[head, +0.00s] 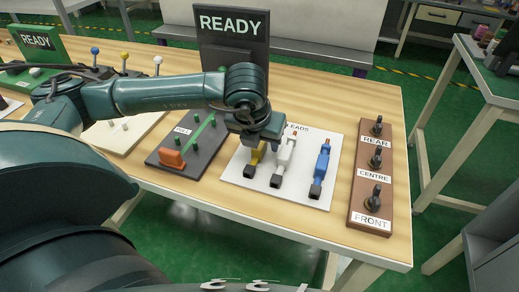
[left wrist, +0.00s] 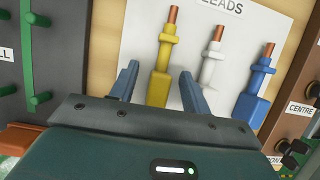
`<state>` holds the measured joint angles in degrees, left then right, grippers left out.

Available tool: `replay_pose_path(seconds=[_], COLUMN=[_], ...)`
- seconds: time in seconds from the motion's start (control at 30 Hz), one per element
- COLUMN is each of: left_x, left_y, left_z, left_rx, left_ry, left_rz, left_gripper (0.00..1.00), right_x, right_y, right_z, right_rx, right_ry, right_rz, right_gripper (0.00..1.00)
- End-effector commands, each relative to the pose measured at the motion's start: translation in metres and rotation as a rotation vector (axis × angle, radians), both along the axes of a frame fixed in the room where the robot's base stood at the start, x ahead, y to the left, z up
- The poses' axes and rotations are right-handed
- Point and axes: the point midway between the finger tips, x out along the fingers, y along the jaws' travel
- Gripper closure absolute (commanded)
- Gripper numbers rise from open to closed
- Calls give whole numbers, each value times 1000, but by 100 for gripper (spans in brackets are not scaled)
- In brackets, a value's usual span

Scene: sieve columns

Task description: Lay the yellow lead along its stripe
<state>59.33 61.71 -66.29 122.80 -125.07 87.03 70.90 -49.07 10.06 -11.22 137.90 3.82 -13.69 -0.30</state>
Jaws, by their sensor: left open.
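The yellow lead (head: 254,163) lies on the white LEADS board (head: 238,174), left of a white lead (head: 284,160) and a blue lead (head: 321,168). My left gripper (head: 249,147) is over the yellow lead and hides part of it. In the left wrist view my left gripper (left wrist: 158,82) is open, its fingers either side of the yellow lead (left wrist: 161,72), which has a copper tip. I cannot tell whether they touch it. A green strip (head: 200,131) runs across a dark board (head: 163,145) to the left; I see no yellow stripe. My right gripper is not in view.
A black READY sign (head: 232,35) is behind. Bare table lies between the boards.

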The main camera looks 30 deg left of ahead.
Motion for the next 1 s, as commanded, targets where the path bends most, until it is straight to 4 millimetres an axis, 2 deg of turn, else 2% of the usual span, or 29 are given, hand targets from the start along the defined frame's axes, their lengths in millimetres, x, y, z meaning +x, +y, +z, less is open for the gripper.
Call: replay_pose_path(seconds=[0.2, 0.77, 1.0], left_x=[0, 0, 0], left_y=[0, -1, -1], left_z=[0, 0, 1], left_rx=[0, 0, -1], left_ry=[-1, -1, -2], left_rz=[-1, -1, -2], left_gripper=[54, 99, 100], right_x=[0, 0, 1], right_y=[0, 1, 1], right_z=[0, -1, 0], right_rx=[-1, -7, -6], right_ry=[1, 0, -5], right_rz=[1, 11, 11], right_gripper=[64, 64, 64])
